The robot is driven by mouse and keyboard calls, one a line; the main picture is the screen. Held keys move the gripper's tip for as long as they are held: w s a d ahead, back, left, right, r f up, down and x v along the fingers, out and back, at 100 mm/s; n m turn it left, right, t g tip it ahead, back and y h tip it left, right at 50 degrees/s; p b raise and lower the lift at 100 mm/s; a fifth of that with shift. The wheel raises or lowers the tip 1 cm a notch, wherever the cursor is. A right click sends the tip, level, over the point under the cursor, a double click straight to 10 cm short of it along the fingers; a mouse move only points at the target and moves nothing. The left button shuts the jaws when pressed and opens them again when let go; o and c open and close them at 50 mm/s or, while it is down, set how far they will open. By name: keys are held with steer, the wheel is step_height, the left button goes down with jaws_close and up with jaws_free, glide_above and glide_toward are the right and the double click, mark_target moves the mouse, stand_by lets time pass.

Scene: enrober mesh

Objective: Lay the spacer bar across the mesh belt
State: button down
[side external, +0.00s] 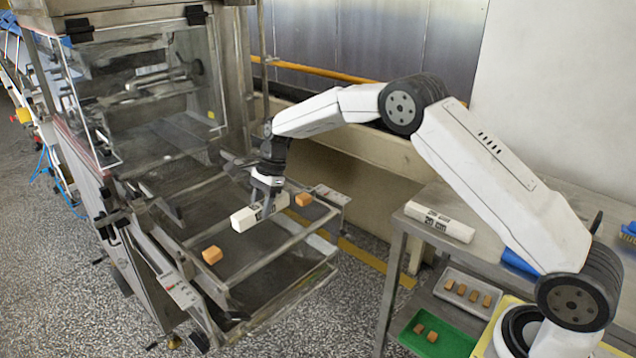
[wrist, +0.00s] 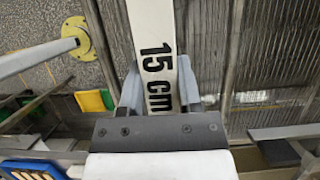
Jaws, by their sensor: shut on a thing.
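My gripper (side external: 267,204) is shut on a white spacer bar (side external: 244,218) marked "15 cm". In the wrist view the bar (wrist: 155,25) runs away from me between the fingers (wrist: 160,92), its label facing the camera. The grey mesh belt (side external: 240,250) lies below the bar, between metal side rails. I cannot tell whether the bar touches the belt or hangs just above it. The belt also shows at the right of the wrist view (wrist: 270,50). Brown blocks rest on the belt, one at the front left (side external: 212,255) and one at the right (side external: 304,199).
A second white bar marked "20 cm" (side external: 440,222) lies on the metal table (side external: 400,212) at right. Below it are a grey tray (side external: 452,300) and a green tray (side external: 440,341) with brown pieces. The clear-sided machine housing (side external: 150,80) stands behind the belt.

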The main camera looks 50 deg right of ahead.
steer(key=shift+f, duration=1.55)
steer(key=shift+f, duration=0.15)
steer(key=shift+c, duration=1.4)
jaws_free()
steer(key=v, duration=1.2)
